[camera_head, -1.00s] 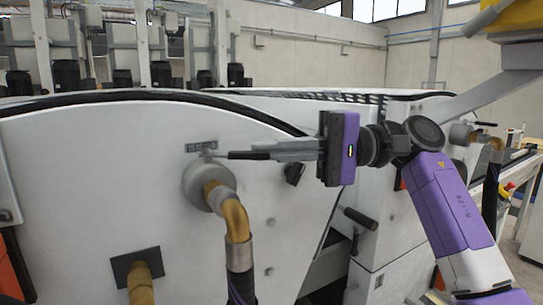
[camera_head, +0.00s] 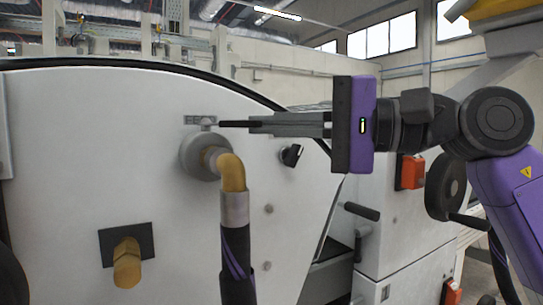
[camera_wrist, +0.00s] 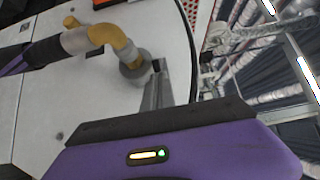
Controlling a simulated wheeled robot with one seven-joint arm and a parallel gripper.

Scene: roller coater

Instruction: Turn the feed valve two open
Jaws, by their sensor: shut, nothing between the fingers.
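The valve at the left machine panel has a round grey flange (camera_head: 192,158) with a brass elbow (camera_head: 232,173) and a dark hose below it. A thin black lever (camera_head: 233,124) at its top points right, roughly level. In the wrist view my gripper (camera_wrist: 157,72) reaches up beside the flange (camera_wrist: 135,70), and the brass elbow (camera_wrist: 105,36) shows to the left. The lever is not clear there.
A brass fitting (camera_head: 127,263) on a black square plate sticks out at the panel's lower left. A black knob (camera_head: 291,155) sits right of the valve, below my fingers. A black handle (camera_head: 362,211) and a red-orange box (camera_head: 411,172) are farther right.

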